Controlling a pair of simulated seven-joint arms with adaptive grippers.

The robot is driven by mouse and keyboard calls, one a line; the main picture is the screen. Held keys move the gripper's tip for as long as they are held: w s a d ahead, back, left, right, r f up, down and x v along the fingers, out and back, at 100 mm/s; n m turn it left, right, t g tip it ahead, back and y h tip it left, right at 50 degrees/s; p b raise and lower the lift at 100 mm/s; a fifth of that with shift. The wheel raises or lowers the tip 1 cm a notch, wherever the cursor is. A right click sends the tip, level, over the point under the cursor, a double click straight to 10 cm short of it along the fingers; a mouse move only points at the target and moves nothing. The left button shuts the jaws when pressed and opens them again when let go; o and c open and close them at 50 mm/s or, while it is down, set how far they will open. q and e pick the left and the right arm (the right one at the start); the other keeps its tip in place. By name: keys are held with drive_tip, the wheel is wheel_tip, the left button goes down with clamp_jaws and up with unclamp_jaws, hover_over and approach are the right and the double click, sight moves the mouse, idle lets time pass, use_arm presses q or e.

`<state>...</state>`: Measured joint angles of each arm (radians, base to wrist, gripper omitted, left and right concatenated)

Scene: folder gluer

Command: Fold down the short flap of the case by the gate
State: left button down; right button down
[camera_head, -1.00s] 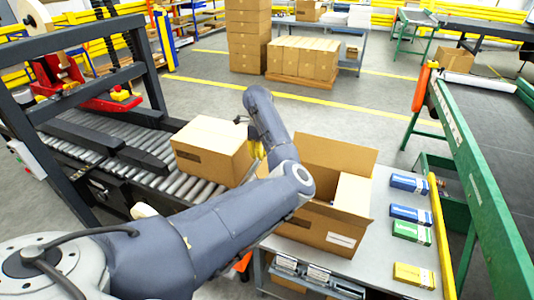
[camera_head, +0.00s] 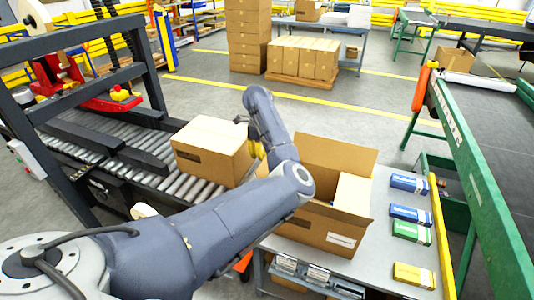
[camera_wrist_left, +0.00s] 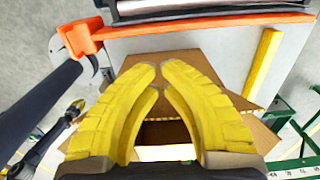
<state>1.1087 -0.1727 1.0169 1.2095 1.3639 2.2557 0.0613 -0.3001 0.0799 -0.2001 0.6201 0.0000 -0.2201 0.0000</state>
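The open case (camera_head: 318,229) stands on the grey table in the head view, with a far flap (camera_head: 350,157) upright. A pale panel shows at its right side; whether it is a flap or contents I cannot tell. My left arm hides the case's left side. My left gripper (camera_head: 257,149) is mostly hidden behind its own arm, beside the case's far left corner. In the left wrist view, my left gripper (camera_wrist_left: 160,71) has its yellow fingertips almost together over cardboard (camera_wrist_left: 189,60), with nothing visibly held. Contact with the flap cannot be told. My right gripper is out of view.
A closed box (camera_head: 211,150) sits on the roller conveyor (camera_head: 112,148) to the left. Several small cartons, including a blue one (camera_head: 409,182), lie right of the case. A yellow rail (camera_head: 441,238) and the green-framed belt conveyor (camera_head: 480,190) bound the table's right side.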

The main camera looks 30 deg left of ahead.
use_arm(q)
drive_tip(key=shift+w+d, duration=0.15)
drive_tip(key=shift+d, duration=1.1)
drive_tip(key=shift+w+d, duration=0.2)
drive_tip(key=shift+d, duration=1.05)
drive_tip(key=shift+w+d, duration=0.15)
drive_tip(key=shift+d, duration=1.1)
drive_tip(key=d, duration=0.3)
drive_tip(key=shift+w+f, duration=0.1)
drive_tip(key=shift+w, duration=0.1)
